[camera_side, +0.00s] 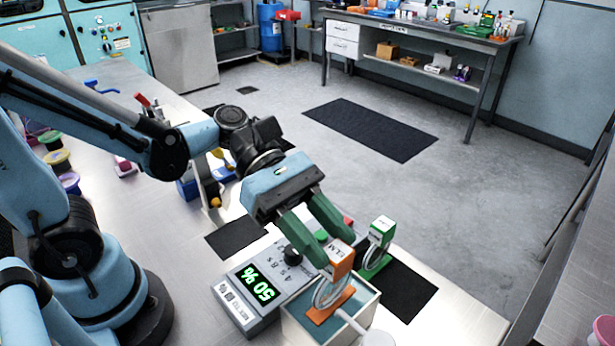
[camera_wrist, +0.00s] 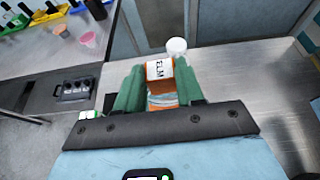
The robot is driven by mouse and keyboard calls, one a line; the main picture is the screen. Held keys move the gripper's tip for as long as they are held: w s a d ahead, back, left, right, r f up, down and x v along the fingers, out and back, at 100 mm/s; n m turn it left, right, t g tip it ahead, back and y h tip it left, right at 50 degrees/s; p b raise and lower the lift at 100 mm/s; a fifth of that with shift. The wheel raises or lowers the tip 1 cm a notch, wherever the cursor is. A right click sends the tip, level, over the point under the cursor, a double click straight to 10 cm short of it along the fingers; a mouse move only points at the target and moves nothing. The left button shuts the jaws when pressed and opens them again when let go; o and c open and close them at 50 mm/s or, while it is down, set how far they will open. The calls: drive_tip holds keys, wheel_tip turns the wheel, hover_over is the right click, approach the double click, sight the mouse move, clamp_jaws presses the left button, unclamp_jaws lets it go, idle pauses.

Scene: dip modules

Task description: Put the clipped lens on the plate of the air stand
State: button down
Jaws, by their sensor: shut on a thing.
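My gripper (camera_side: 312,243) has green fingers, shut on an orange clip (camera_side: 341,257) with a white label reading ELM. A clear curved lens-like part (camera_side: 327,289) hangs below the clip, over an orange base piece (camera_side: 330,306). The clip also shows between the fingers in the wrist view (camera_wrist: 160,71). They are at the open top of a pale box (camera_side: 297,326); I cannot tell whether they touch it. A similar green piece (camera_side: 381,236) with a white label stands upright to the right. I cannot tell which thing is the air stand or its plate.
A grey unit (camera_side: 245,300) with a green display reading 50% stands left of the box. Dark mats (camera_side: 407,290) lie on the bench. Coloured tubs (camera_side: 57,160) stand at the left. Bare bench lies at the right front.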

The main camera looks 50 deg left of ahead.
wheel_tip(320, 180, down, 7)
drive_tip(key=shift+r, duration=0.2)
idle(0.6)
drive_tip(key=c, duration=0.7)
unclamp_jaws()
drive_tip(key=shift+f, duration=0.15)
drive_tip(key=w+a+r+m+t+y, duration=0.1)
drive_tip(key=w+a+m+t+y, duration=0.1)
drive_tip(key=a+m+y, duration=0.4)
drive_tip(key=w+a+r+m+t+y, duration=0.2)
drive_tip(key=a+m+t+y, duration=0.2)
drive_tip(key=a+m, duration=0.6)
drive_tip(key=a+y, duration=0.2)
drive_tip(key=a, duration=0.1)
drive_tip(key=shift+r+m+y, duration=0.15)
drive_tip(key=shift+m+y, duration=0.25)
drive_tip(key=shift+o, duration=0.5)
drive_tip(key=shift+w+a+r+m+t+y, duration=0.3)
drive_tip(key=shift+a+r+m+t, duration=0.15)
drive_tip(key=shift+m, duration=0.25)
